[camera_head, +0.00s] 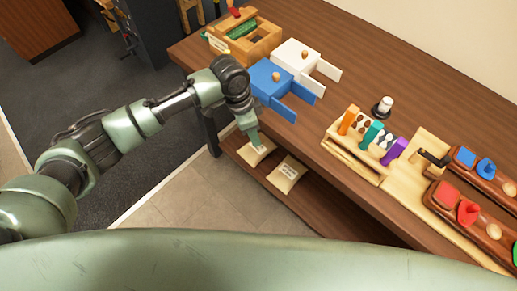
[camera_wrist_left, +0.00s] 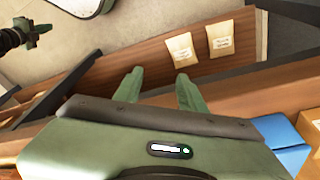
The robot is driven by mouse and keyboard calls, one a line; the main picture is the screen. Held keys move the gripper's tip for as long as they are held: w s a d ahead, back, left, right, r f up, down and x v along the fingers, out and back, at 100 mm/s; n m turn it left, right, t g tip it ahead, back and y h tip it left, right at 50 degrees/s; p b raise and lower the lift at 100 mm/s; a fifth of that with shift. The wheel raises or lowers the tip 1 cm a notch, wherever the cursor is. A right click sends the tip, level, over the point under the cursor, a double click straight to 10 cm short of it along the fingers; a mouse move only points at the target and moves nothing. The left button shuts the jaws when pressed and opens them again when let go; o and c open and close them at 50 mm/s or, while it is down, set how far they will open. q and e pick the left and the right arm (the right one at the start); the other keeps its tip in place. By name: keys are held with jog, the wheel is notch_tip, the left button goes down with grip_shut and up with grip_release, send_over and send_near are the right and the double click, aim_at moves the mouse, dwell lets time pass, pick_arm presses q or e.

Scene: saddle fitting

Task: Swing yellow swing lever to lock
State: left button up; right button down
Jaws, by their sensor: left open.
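I cannot make out a yellow swing lever in either view. My left gripper (camera_head: 254,139) hangs in front of the long table's edge in the head view, over the low shelf. In the left wrist view its two fingers (camera_wrist_left: 158,82) are spread apart with nothing between them. What looks like my right gripper (camera_wrist_left: 34,36) shows small at the upper left of the wrist view, away from the table; its jaws are unclear.
Two cream bags (camera_head: 287,174) lie on the shelf. On the wooden table (camera_head: 352,65) stand a blue box (camera_head: 268,79), a white box (camera_head: 297,55), a wooden crate (camera_head: 262,46), a rack with orange, teal and purple blocks (camera_head: 377,131), and boards with red and blue pieces (camera_head: 447,196).

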pick_arm(q)
jog(key=shift+s+d+f+h+b, duration=0.15)
jog(key=shift+s+d+f+b, duration=0.3)
jog(key=shift+f, duration=0.25)
jog(key=shift+s+d+f+h+b, duration=0.15)
jog(key=shift+s+d+f+b, duration=0.15)
jog(key=shift+s+d+f, duration=0.3)
jog(key=shift+w+a, duration=0.1)
jog(key=a+f+n+t, duration=0.1)
jog(key=a+f+n, duration=0.2)
jog(key=f, duration=0.6)
jog(key=a+f+n+t, duration=0.1)
jog(key=a+f+n, duration=0.15)
jog(key=f, duration=0.65)
jog(key=s+a+f+n, duration=0.3)
jog(key=s+a+f, duration=0.25)
jog(key=f, duration=0.45)
jog(key=s+a+f+n+y, duration=0.1)
jog(key=s+a+f, duration=0.2)
jog(key=s, duration=0.8)
jog(key=s+a+f+g+y, duration=0.1)
jog(key=s+f, duration=0.5)
jog(key=s, duration=0.6)
jog(key=s+a+f+n, duration=0.1)
jog(key=s+a+f, duration=0.3)
jog(key=s, duration=0.8)
jog(key=shift+s+a+f+n+y, duration=0.15)
jog(key=shift+a+f+n+y, duration=0.2)
jog(key=shift+f, duration=0.5)
